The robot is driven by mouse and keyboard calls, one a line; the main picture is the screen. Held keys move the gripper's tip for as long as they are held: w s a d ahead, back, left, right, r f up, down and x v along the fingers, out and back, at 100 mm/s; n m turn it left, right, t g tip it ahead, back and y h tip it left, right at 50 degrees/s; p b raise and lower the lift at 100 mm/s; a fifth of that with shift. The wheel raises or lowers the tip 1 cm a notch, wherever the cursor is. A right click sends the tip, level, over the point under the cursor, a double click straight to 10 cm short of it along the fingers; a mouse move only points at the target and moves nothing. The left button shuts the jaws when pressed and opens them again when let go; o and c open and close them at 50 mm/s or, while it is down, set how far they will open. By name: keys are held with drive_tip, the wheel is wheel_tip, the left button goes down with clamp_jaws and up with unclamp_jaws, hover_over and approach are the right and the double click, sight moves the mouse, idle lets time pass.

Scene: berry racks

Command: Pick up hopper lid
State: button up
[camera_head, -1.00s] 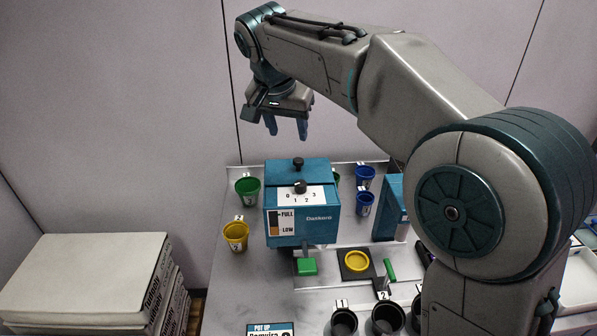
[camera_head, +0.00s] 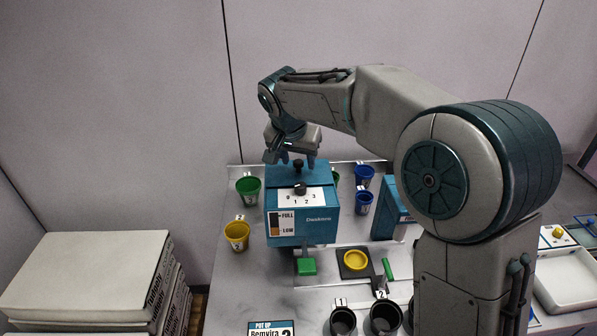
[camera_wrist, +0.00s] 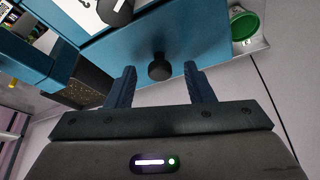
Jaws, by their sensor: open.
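The hopper lid (camera_head: 318,168) is the blue top of the blue box-shaped hopper, with a black knob (camera_head: 298,164) standing on it. In the wrist view the lid (camera_wrist: 198,38) fills the upper middle, and its round black knob (camera_wrist: 160,68) shows between and just beyond my fingertips. My gripper (camera_head: 290,160) is open over the lid, with its fingers pointing down. In the wrist view the gripper (camera_wrist: 160,82) has one finger on each side of the knob, apart from it. I cannot tell the exact height of the fingertips.
The hopper front (camera_head: 315,224) has a numbered dial (camera_head: 300,189). A green cup (camera_head: 248,188) and a yellow cup (camera_head: 237,235) stand left of it; blue cups (camera_head: 364,203) stand right. A blue unit (camera_head: 388,208) is close on the right. Stacked boxes (camera_head: 85,275) are at left.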

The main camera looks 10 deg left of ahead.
clamp_jaws()
drive_tip(key=shift+r, duration=0.1)
